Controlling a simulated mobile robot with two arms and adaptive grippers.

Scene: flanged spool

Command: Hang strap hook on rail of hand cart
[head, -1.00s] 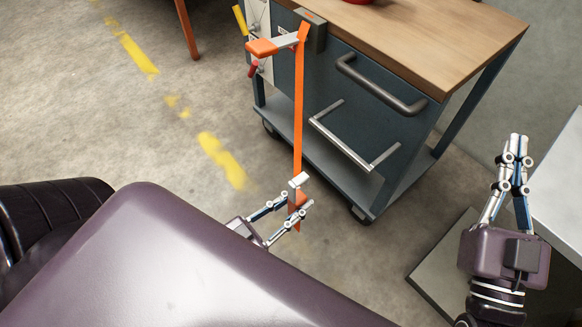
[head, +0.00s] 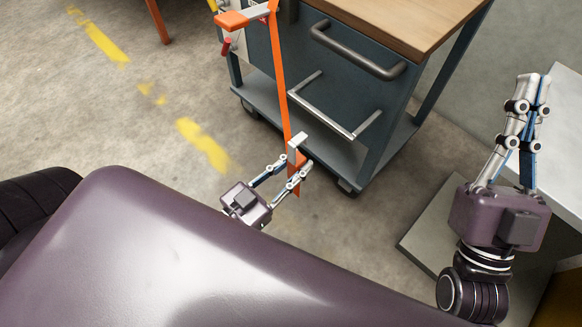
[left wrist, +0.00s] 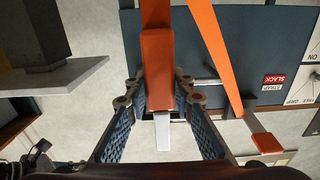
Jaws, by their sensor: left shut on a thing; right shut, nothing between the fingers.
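The strap hook (head: 298,140) is a pale metal piece with an orange block at its base. My left gripper (head: 293,168) is shut on this orange end. In the left wrist view the orange block (left wrist: 158,70) lies between the fingers, with the metal hook (left wrist: 163,132) below it. An orange strap (head: 279,70) runs from the upper cart down to the hook. The hand cart (head: 385,85) has a silver rail (head: 320,116) low on its front. The hook is near the rail's left end in the picture, apparently apart from it. My right gripper (head: 533,80) is shut and empty.
A dark handle (head: 350,50) sits above the silver rail. A ratchet with an orange lever (head: 232,19) is at the cart's upper left. A wooden top (head: 410,15) covers the cart. A pale surface (head: 562,130) is by my right gripper. Open floor lies left.

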